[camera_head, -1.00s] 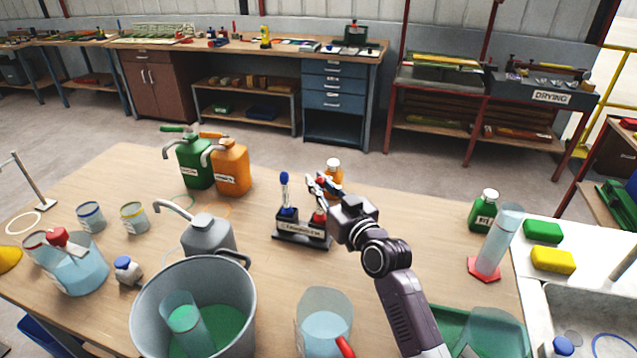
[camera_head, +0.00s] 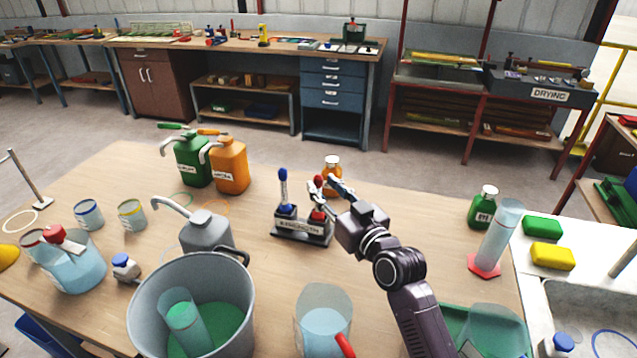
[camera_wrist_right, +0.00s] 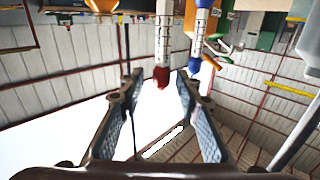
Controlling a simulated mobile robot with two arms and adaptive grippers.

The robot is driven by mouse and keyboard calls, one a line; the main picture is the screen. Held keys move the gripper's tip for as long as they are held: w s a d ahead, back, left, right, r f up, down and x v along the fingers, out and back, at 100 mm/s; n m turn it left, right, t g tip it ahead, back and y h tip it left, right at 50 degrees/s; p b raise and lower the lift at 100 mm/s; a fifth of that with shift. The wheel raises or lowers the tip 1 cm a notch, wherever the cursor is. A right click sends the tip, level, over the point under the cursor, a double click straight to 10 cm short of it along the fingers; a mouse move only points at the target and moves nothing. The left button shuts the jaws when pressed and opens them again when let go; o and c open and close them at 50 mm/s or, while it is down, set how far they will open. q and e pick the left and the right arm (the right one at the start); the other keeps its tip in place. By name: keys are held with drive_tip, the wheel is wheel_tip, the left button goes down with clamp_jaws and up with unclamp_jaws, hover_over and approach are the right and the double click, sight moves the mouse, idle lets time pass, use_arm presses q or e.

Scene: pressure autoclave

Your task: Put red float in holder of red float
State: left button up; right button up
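The red float (camera_head: 318,212) stands upright in the right-hand place of the dark holder (camera_head: 302,234), with its red bulb low in the holder. In the right wrist view, its red tip (camera_wrist_right: 161,76) and pale stem show between my spread fingers, with gaps on both sides. My right gripper (camera_head: 326,188) is open at the upper part of the float, just above the holder. The blue float (camera_head: 284,190) stands in the left-hand place and also shows in the right wrist view (camera_wrist_right: 198,45). My left gripper is not in view.
An orange bottle (camera_head: 332,170) stands close behind the gripper. A grey bucket (camera_head: 240,310), a grey spouted can (camera_head: 208,232) and a beaker (camera_head: 322,318) stand in front. Green (camera_head: 192,160) and orange (camera_head: 231,168) canisters stand back left. The table right of the holder is mostly clear.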

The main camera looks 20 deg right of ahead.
drive_tip(key=s, duration=0.3)
drive_tip(key=shift+s+d, duration=0.1)
drive_tip(key=shift+d, duration=0.2)
drive_tip(key=shift+s, duration=0.2)
drive_tip(key=shift+r, duration=0.15)
